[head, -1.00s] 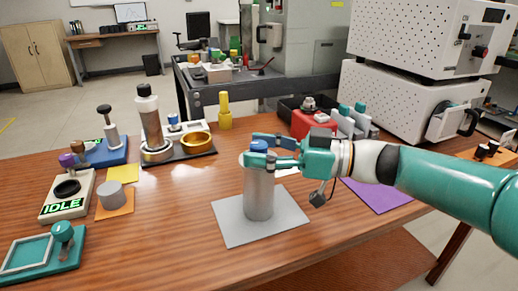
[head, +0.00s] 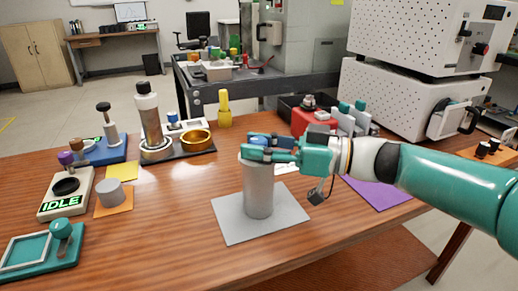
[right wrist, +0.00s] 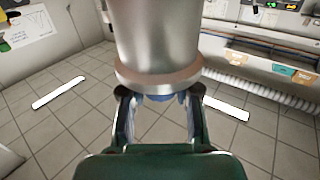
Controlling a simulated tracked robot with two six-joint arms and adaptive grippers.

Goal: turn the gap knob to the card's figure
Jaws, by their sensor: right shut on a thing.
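A grey metal cylinder (head: 258,190) stands upright on a light grey mat (head: 232,226). A blue knob (head: 257,140) sits on its top, partly hidden by my fingers. My right gripper (head: 256,147) comes in level from the right and is shut on the blue knob. In the right wrist view the cylinder (right wrist: 158,40) fills the upper middle, and the blue knob (right wrist: 160,97) shows between my two fingers (right wrist: 160,105). A white card (head: 287,169) lies behind the cylinder, partly hidden; its figure cannot be read. My left gripper is not in view.
A box reading IDLE (head: 64,208), a grey puck (head: 111,195) on an orange mat and a teal fixture (head: 38,255) stand at the left. Behind are a dark tray (head: 190,147) with a gold ring and a red block (head: 310,120). The front middle table is clear.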

